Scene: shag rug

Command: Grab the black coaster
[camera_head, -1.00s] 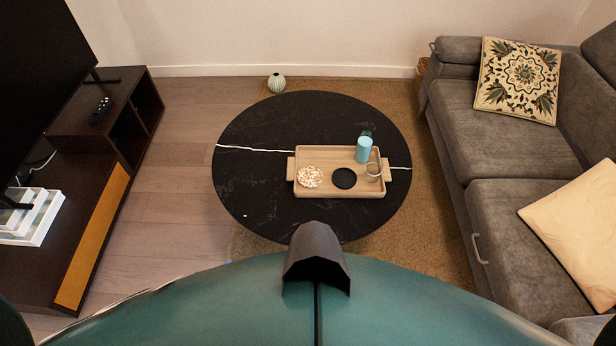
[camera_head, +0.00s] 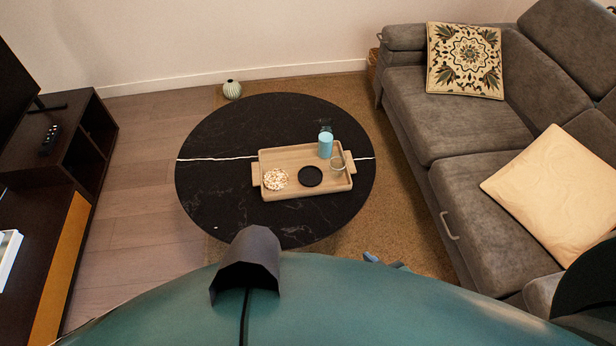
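The black coaster (camera_head: 310,176) is a flat dark disc. It lies in a light wooden tray (camera_head: 292,192) on the round black table, right of a patterned coaster (camera_head: 275,179). A light blue cup (camera_head: 325,146) stands in the tray behind it, and a glass ring-shaped object (camera_head: 338,163) is to its right. Only a small blue-grey part of my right gripper (camera_head: 386,262) shows past my body, near the rug in front of the table. It is well apart from the coaster, and its fingers are too hidden to judge. My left gripper is out of view.
The round table (camera_head: 225,190) stands on a brown rug (camera_head: 385,215). A grey sofa (camera_head: 430,120) with two cushions borders the right side. A dark TV cabinet (camera_head: 85,150) stands at the left. Wooden floor (camera_head: 145,190) is clear between cabinet and table.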

